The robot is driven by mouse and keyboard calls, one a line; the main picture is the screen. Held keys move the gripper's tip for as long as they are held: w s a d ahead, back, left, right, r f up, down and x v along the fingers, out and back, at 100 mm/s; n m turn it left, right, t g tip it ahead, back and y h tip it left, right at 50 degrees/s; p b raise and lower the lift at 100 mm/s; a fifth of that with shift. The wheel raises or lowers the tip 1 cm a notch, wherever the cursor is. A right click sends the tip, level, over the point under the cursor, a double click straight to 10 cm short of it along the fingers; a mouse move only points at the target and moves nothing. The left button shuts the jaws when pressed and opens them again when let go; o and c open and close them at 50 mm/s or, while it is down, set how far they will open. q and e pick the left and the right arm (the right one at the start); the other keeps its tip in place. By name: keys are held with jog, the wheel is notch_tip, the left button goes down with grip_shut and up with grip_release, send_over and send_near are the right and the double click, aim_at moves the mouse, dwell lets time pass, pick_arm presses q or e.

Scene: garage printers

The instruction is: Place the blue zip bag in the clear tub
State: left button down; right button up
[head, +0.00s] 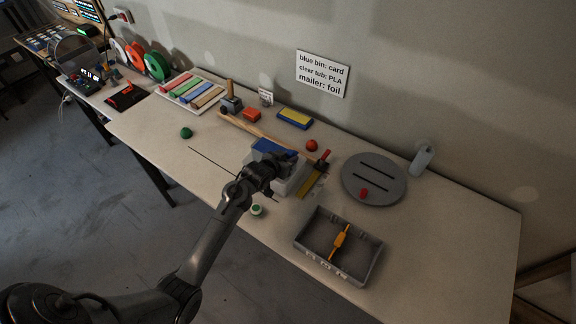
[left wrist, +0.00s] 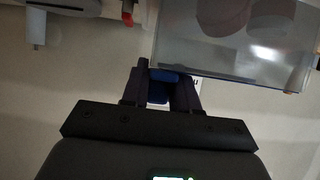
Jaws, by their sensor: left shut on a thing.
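My left gripper (head: 266,173) is over the middle of the table, at the clear tub (head: 291,187). In the left wrist view its fingers (left wrist: 160,88) are shut on the blue zip bag (left wrist: 163,76), of which only a small blue part shows between them. A flat blue patch, apparently the bag (head: 274,147), shows just beyond the gripper in the head view. The arm and gripper hide part of the tub. A clear, see-through box wall, apparently the tub (left wrist: 215,70), is ahead and right of the fingers. I cannot tell whether bag and tub touch. My right gripper is not in view.
A grey bin (head: 368,276) with an orange item stands at the front right. A round grey disc (head: 390,188) lies behind it. A green-topped round piece (head: 257,210) is near the front edge. A wall sign (head: 321,73) reads "clear tub: PLA". The right table end is clear.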

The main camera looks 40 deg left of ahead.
pick_arm(q)
jog(key=shift+f, duration=1.8)
jog(key=c, duration=0.9)
grip_release()
jog(key=shift+f, duration=0.1)
jog(key=shift+o, duration=0.2)
